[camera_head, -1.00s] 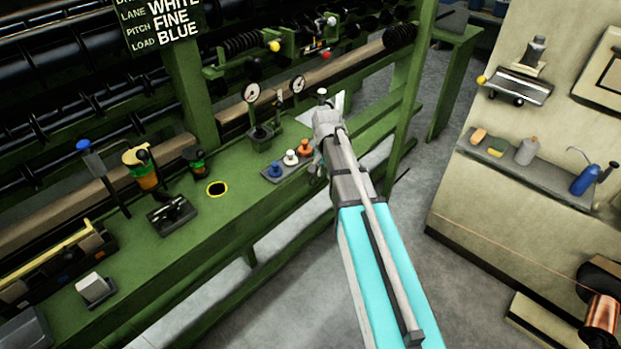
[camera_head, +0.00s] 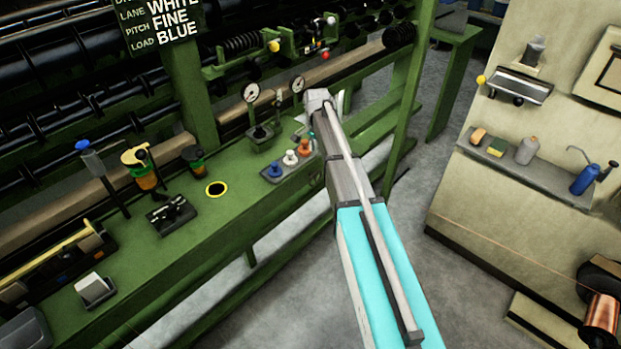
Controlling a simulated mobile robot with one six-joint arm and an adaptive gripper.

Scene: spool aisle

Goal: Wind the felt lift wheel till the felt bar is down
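My arm reaches up from the lower right, and its pale wrist end (camera_head: 318,98) is over the right part of the green bench, beside two gauges. My gripper's fingers cannot be made out there, so I cannot tell whether they are open or shut. No wheel is plainly visible at the wrist; the felt lift wheel may be hidden behind my arm. A long brown bar (camera_head: 345,70) runs along the machine behind the bench and may be the felt bar. Its height against the rollers cannot be judged.
Two round gauges (camera_head: 251,93) and a tray with blue, white and orange knobs (camera_head: 275,169) are close to my wrist. A green post (camera_head: 412,95) rises right; grey floor (camera_head: 300,300) is open.

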